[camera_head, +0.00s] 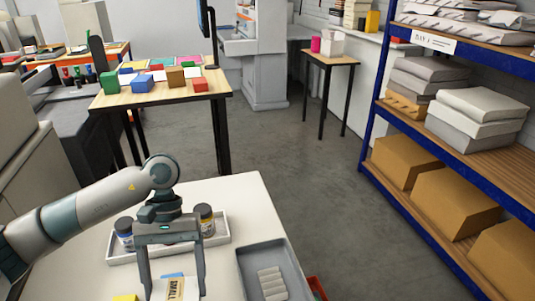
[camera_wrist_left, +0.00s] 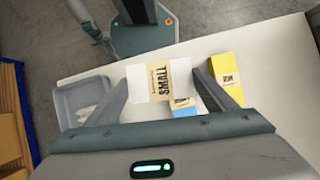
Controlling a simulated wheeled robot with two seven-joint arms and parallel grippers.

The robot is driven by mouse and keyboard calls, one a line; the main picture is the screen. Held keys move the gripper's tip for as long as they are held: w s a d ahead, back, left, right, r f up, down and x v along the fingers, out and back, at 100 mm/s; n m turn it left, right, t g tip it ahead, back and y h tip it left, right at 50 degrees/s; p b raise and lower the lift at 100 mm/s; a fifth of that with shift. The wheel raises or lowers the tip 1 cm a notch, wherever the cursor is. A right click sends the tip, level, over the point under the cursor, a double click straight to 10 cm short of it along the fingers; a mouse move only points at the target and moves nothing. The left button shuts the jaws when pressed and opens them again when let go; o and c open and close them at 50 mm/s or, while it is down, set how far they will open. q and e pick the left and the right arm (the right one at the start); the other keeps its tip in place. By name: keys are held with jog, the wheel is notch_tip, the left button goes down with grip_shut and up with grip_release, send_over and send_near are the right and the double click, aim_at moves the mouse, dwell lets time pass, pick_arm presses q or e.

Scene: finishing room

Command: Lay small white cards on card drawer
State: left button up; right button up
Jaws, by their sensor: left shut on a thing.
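The small white cards (camera_head: 188,291), a pack with a tan band marked SMALL, are between the fingers of my left gripper (camera_head: 174,286) at the bottom of the head view. In the left wrist view the pack (camera_wrist_left: 146,85) spans between the two fingertips of the gripper (camera_wrist_left: 162,85), which is shut on it. Its height above the table is hard to judge. No drawer is clearly recognisable; a grey open tray (camera_head: 248,264) with pale pieces inside stands to the right, and it also shows in the left wrist view (camera_wrist_left: 67,103). My right gripper is not in view.
A blue pack (camera_wrist_left: 184,107) and a yellow pack (camera_wrist_left: 228,72) lie near the cards on the white table (camera_head: 243,190). A white tray (camera_head: 219,239) with two dark-lidded jars stands behind the gripper. A blue-framed shelf (camera_head: 368,130) is at the right.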

pick_arm(q)
jog(key=shift+w+a+r+m+y, duration=0.4)
jog(key=shift+a+r+m, duration=0.2)
jog(key=shift+m, duration=0.2)
jog(key=shift+s+d, duration=0.1)
